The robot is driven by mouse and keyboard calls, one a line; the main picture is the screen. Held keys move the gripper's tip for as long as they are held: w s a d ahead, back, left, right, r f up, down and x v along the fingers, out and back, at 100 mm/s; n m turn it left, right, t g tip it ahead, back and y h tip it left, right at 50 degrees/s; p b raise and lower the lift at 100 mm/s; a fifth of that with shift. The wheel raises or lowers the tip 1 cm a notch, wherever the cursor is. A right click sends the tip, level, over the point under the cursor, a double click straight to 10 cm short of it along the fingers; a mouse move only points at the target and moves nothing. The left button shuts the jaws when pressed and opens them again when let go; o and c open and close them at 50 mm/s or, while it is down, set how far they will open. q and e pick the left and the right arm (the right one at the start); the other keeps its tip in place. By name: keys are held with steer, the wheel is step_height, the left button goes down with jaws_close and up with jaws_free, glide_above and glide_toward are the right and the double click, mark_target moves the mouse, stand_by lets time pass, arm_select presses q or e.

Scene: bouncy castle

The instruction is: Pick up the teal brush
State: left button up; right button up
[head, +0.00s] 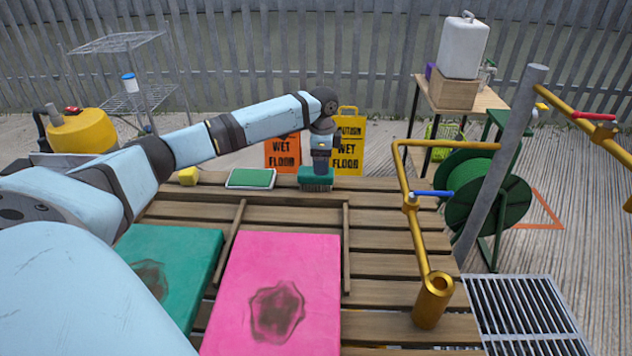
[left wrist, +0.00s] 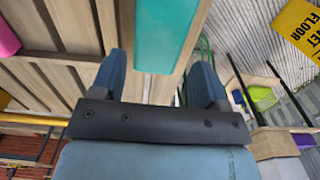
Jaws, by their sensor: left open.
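The teal brush (head: 315,180) lies near the far edge of the slatted wooden table, with its dark bristles facing down. My left gripper (head: 321,163) points down directly over it. In the left wrist view, the brush's smooth teal top (left wrist: 166,36) shows between the two blue fingers of the left gripper (left wrist: 161,70). The fingers are apart, one on each side of the brush, with visible gaps. I cannot tell whether either finger touches it. My right gripper is not in view.
A tray with a green pad (head: 251,178) and a yellow sponge (head: 188,176) lie left of the brush. Pink (head: 256,260) and teal (head: 188,248) stained panels lie nearer. Wet-floor signs (head: 348,150) stand behind the table. A brass pipe (head: 415,220) rises at right.

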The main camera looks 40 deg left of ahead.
mark_target(320, 178)
arm_select(q)
steer(key=shift+s+f+b, duration=0.2)
steer(key=shift+f+b, duration=0.75)
steer(key=shift+f, duration=2.15)
steer(key=shift+r, duration=0.1)
steer(key=c, duration=0.7)
